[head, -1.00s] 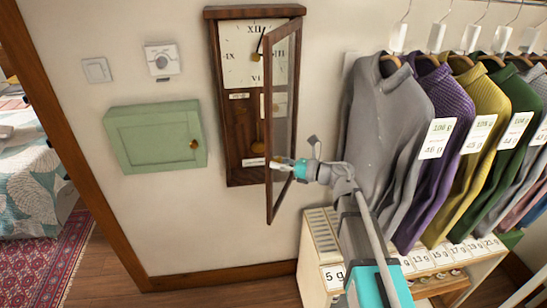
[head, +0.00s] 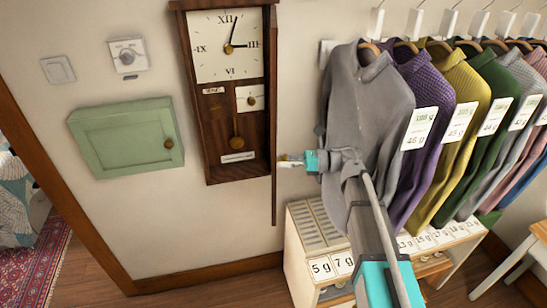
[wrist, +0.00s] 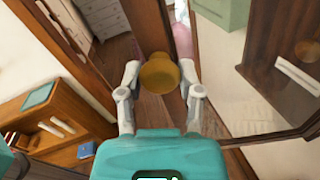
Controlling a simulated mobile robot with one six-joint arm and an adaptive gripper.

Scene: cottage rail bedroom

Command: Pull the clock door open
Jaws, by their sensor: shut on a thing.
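The wall clock (head: 221,170) has a dark wooden case, a white dial and a brass pendulum. Its door (head: 274,130) stands open, seen nearly edge-on at the right side of the case. The dial and pendulum show without the door in front. My gripper (head: 290,160) is at the door's lower part, on its right side. In the wrist view the fingers of my gripper (wrist: 160,73) are shut on the round brass knob (wrist: 158,76), one on each side. In the head view the knob is small and partly hidden by the fingers.
Grey (head: 365,110), purple and other sweaters hang close to the right, overlapped by my arm. A cream unit (head: 300,250) with weight labels stands below. A green wall cabinet (head: 125,138), a switch (head: 58,69) and a thermostat (head: 123,56) are left of the clock.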

